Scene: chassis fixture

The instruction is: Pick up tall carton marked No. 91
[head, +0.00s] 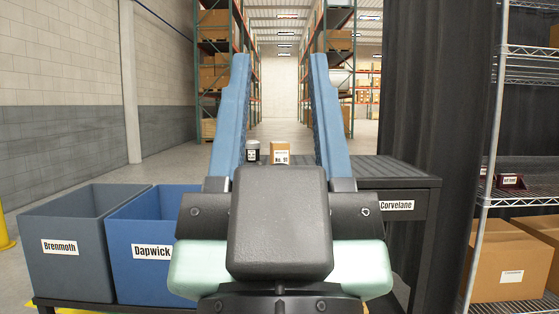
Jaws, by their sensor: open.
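A small brown carton (280,147) with a white label that reads "No. 91" stands upright on the dark table marked "Corvelane" (395,171). Its lower part is hidden behind my own arm. My gripper (279,60) is open, with its two long blue fingers apart and pointing away from me. The carton shows in the gap between the fingers in the picture. It touches neither finger as far as I can see, and I cannot tell how far beyond or below them it is.
A dark cup-like container (252,145) with a label stands just left of the carton. Bins marked "Brenmoth" (85,270) and "Dapwick" (150,282) stand at left. A dark curtain (420,80) and a wire shelf (530,200) with a cardboard box (508,262) are at right.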

